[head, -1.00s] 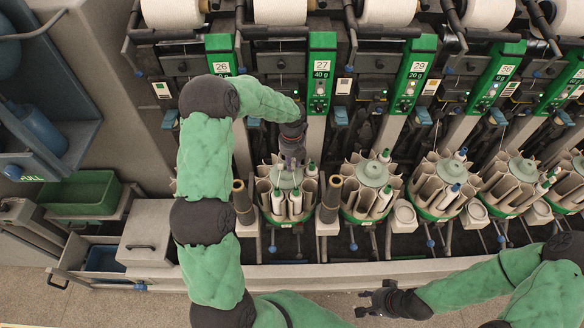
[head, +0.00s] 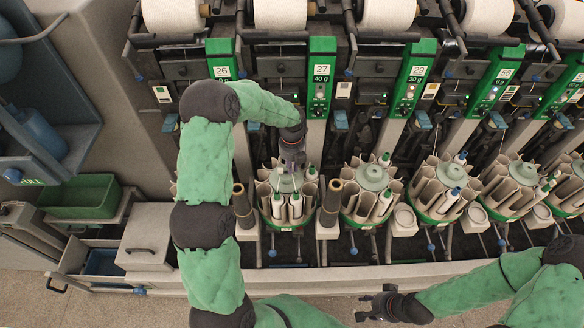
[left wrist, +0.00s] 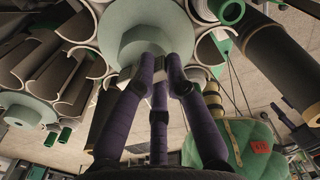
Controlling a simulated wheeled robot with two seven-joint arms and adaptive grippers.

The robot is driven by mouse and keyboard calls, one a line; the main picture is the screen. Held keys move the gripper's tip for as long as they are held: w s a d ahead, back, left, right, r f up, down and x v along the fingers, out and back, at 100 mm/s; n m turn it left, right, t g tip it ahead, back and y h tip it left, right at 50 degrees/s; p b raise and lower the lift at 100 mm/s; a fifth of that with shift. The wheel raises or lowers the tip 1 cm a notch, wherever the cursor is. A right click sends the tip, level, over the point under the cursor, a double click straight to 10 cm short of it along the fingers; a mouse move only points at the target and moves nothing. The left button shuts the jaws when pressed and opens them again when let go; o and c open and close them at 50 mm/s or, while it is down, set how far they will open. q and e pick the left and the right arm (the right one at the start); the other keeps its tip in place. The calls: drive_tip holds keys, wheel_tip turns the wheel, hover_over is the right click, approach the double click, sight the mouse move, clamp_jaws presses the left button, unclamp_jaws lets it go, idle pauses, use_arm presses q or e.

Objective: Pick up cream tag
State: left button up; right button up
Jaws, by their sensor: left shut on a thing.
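My left gripper (head: 292,162) reaches down over the round magazine (head: 266,204) below unit 27. In the left wrist view its purple fingers (left wrist: 160,75) are closed together at the magazine's pale green hub (left wrist: 118,32). A small pale piece, which looks like the cream tag (left wrist: 159,68), shows between the fingertips. It is mostly hidden by the fingers, and I cannot tell whether it still touches the hub. In the head view the tag is too small to make out. My right gripper (head: 367,306) is empty, with its fingers apart, at the front over the floor.
More magazines (head: 372,180) with bobbins stand in a row to the right. Dark posts (head: 243,206) flank the magazine closely. A green bin (head: 80,197) and a grey box (head: 148,232) are at the left. The front floor is clear.

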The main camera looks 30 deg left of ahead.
use_arm(q)
wheel_tip(320, 180, up, 3)
drive_tip(key=shift+f, duration=0.2)
drive_tip(key=s+d+r+p, duration=0.2)
drive_tip(key=s+r, duration=0.4)
drive_tip(key=s+d+r+p, duration=0.2)
drive_tip(key=s+r+p, duration=0.1)
drive_tip(key=s+r, duration=0.3)
drive_tip(key=shift+s+d+r, duration=0.3)
drive_tip(key=shift+s, duration=0.3)
